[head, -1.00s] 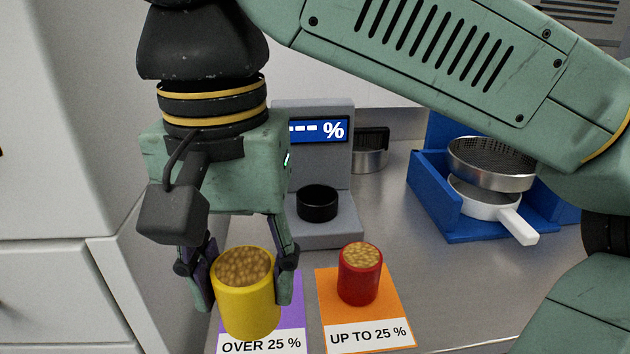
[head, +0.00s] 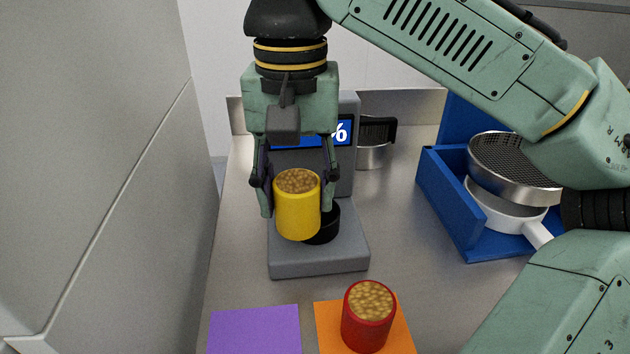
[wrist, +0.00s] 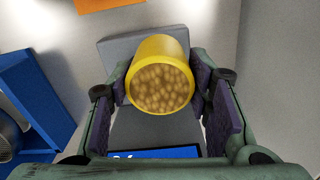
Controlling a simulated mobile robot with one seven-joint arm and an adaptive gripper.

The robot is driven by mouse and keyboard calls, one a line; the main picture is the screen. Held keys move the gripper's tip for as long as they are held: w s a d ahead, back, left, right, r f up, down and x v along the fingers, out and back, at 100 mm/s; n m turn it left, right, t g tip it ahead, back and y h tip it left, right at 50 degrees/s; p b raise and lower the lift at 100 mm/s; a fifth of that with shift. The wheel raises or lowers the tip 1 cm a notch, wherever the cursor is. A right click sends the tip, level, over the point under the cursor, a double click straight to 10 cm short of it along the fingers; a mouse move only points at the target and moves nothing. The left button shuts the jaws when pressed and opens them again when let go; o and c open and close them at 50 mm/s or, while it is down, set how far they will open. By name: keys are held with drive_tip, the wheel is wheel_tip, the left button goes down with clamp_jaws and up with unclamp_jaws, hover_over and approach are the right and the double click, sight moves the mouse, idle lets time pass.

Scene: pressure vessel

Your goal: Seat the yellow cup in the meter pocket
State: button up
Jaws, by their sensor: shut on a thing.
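The yellow cup (head: 297,212), full of round tan grains, is upright between the fingers of my gripper (head: 296,190). My gripper is shut on it, and the wrist view shows the cup (wrist: 160,60) between both finger pads. The cup is held in front of and a little left of the black round meter pocket (head: 324,224), partly hiding it. It looks raised above the base of the grey meter (head: 320,262). I cannot tell the exact gap. The pocket is hidden in the wrist view. My gripper covers part of the meter's blue display (head: 341,132).
A red cup (head: 368,318) of grains stands on an orange card (head: 405,340) in front. A purple card (head: 255,330) beside it is bare. A blue holder (head: 447,205) with a sieve (head: 500,165) and a white handled pan (head: 490,212) is right.

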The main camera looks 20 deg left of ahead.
drive_tip(key=w, duration=0.4)
drive_tip(key=shift+w+d+f+p, duration=0.15)
drive_tip(key=shift+w+d+p, duration=0.25)
wheel_tip(320, 180, down, 4)
drive_tip(key=shift+w+r, duration=0.1)
drive_tip(key=shift+r, duration=0.05)
drive_tip(key=shift+c, duration=1.2)
drive_tip(key=o, duration=1.4)
drive_tip(key=shift+o, duration=0.2)
drive_tip(key=shift+r, duration=0.15)
wheel_tip(320, 180, up, 12)
drive_tip(key=p, duration=0.1)
drive_tip(key=shift+p, duration=0.35)
